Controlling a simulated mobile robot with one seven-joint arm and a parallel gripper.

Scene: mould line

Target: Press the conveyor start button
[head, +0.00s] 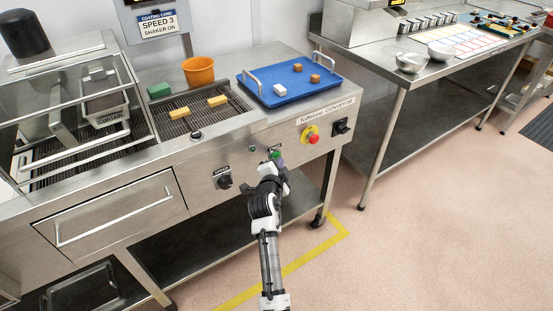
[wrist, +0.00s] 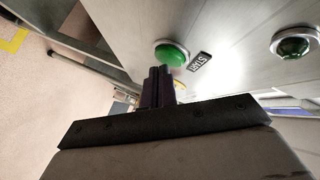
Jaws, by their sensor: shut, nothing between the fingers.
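The green start button (wrist: 172,54) is on the steel front panel, with a black START label beside it in the wrist view. In the head view the green button (head: 275,155) shows just above my gripper (head: 277,163). In the wrist view my gripper (wrist: 158,72) is shut and empty, its dark fingertips pointing at the button's lower edge. The tips overlap the button's edge in the picture; I cannot tell whether they touch it.
A green indicator (wrist: 295,44) sits to the right in the wrist view. On the panel are a red emergency stop (head: 313,138), a black switch (head: 341,127) and a black knob (head: 224,181). A blue tray (head: 262,97) and an orange bucket (head: 199,71) stand above.

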